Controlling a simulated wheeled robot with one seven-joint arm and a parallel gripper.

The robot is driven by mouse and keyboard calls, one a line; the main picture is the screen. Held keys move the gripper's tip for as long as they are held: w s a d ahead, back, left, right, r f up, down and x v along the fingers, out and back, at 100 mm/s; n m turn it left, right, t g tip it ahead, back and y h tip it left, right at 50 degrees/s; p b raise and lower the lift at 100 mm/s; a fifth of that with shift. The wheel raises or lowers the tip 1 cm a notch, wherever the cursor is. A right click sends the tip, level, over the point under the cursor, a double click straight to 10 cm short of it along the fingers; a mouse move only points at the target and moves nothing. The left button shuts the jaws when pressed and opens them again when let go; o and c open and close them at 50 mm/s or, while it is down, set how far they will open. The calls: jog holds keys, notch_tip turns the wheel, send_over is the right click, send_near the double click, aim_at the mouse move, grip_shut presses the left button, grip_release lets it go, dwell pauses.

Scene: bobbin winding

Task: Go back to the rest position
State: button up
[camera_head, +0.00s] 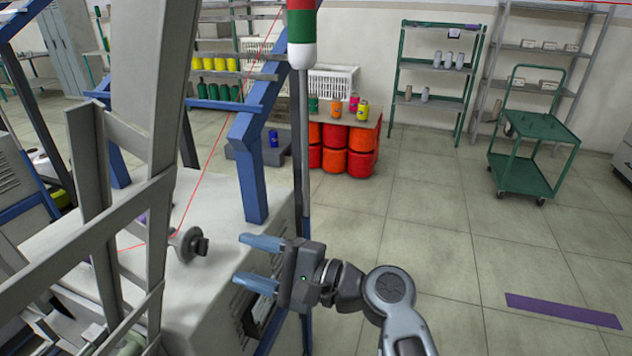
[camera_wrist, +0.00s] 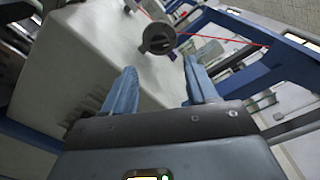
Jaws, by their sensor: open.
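My gripper (camera_head: 252,264) is open, with its two blue fingers apart and nothing between them. It is in front of the pale winding machine (camera_head: 226,220), to the right of the dark round spindle end (camera_head: 188,244). In the wrist view the open fingers of my gripper (camera_wrist: 160,88) point toward the spindle end (camera_wrist: 158,38), which sits ahead of them and apart from them. A thin red thread (camera_head: 200,180) runs down to the spindle area. It also shows in the wrist view (camera_wrist: 215,38).
Grey and blue frame bars (camera_head: 248,165) stand left of and behind my gripper. A dark pole (camera_head: 304,150) stands just behind it. Red drums (camera_head: 348,148), a green rack (camera_head: 400,70) and a green cart (camera_head: 525,172) stand farther back. The floor on the right is open.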

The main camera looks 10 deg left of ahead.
jog(key=s+d+f+m+t+h, duration=0.1)
jog(key=s+d+f+t+h, duration=0.5)
jog(key=d+f, duration=0.5)
jog(key=s+d+f+t+h, duration=0.35)
jog(key=s+d+f, duration=0.45)
jog(key=d, duration=0.6)
jog(key=s+d+r+n+t+h, duration=0.1)
jog(key=s+d+r+h, duration=0.15)
jog(key=s+d, duration=0.35)
jog(key=s+d+r+n+t+h, duration=0.1)
jog(key=s+d+r+n+h, duration=0.15)
jog(key=s+d, duration=0.35)
jog(key=s+d+r+n+t+h, duration=0.1)
jog(key=s+r+n, duration=0.1)
jog(key=s+r, duration=0.3)
jog(key=s+d+r+n+h, duration=0.2)
jog(key=s+r, duration=0.3)
jog(key=r, duration=0.1)
jog(key=shift+s+d+r+t, duration=0.2)
jog(key=shift+d+r+t, duration=0.05)
jog(key=shift+r+t, duration=0.1)
jog(key=shift+n+h, duration=0.25)
